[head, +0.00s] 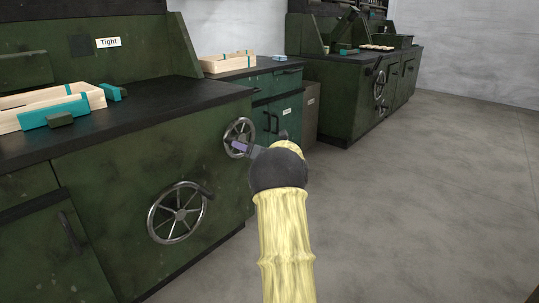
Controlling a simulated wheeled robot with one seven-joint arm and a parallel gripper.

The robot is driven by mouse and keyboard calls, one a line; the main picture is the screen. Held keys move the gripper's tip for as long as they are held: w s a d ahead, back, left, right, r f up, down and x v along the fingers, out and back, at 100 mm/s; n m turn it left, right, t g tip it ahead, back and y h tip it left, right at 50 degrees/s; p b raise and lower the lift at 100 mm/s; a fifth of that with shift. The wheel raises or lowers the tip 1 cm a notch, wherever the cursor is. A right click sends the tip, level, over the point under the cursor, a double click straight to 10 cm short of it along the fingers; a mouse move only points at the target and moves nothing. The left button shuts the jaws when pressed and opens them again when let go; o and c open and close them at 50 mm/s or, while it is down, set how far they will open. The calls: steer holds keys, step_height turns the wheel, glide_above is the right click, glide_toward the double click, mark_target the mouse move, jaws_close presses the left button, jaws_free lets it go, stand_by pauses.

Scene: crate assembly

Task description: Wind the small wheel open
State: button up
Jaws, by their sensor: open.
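The small wheel (231,130) is a grey metal spoked handwheel on the upper right of the near green cabinet's front. A larger handwheel (178,213) with a dark handle is mounted lower and to its left. My gripper (238,147) is at the lower right part of the small wheel's rim, with my arm reaching up from the bottom of the view. Its jaws are open. The picture is too small to tell whether the fingers straddle the rim or touch it. My wrist partly hides the area right of the wheel.
Another crate (228,63) is on the bench behind. A farther green bench (345,110) has similar wheels. The grey floor (420,200) on the right is clear.

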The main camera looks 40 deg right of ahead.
steer(key=p+v, duration=0.4)
steer(key=v, duration=0.8)
steer(key=shift+s, duration=0.1)
steer(key=shift+a, duration=0.1)
stand_by(0.7)
steer(key=shift+p, duration=0.3)
